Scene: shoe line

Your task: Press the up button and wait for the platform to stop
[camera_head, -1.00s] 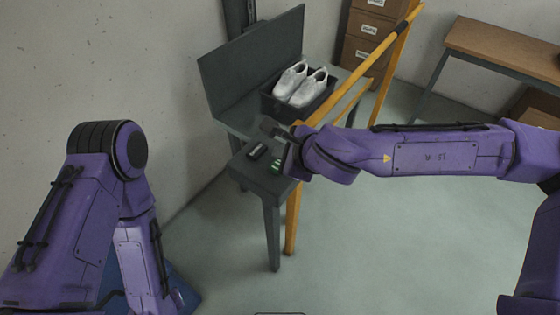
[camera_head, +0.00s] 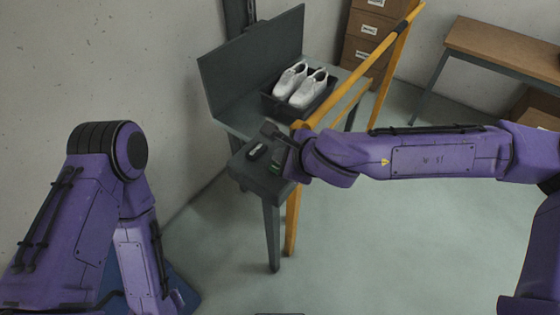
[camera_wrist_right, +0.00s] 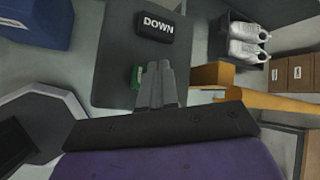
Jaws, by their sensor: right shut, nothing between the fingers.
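A black button block labelled DOWN (camera_wrist_right: 154,26) sits on a small dark stand (camera_head: 262,182); in the head view the block (camera_head: 256,151) is left of my right gripper. A green button block (camera_wrist_right: 137,76) lies beside it, partly hidden by the gripper in both views. My right gripper (camera_wrist_right: 158,68) is shut and empty, its fingertips over or beside the green block; I cannot tell whether they touch it. The right gripper also shows in the head view (camera_head: 270,130). The grey platform (camera_head: 243,122) carries a black tray (camera_head: 277,109) with white shoes (camera_head: 299,83). My left gripper is out of view.
A yellow rail (camera_head: 358,68) runs along the right side of the platform. Brown labelled boxes (camera_head: 367,40) stand behind it. A wooden-topped table (camera_head: 500,48) is at the upper right. The floor in front is clear.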

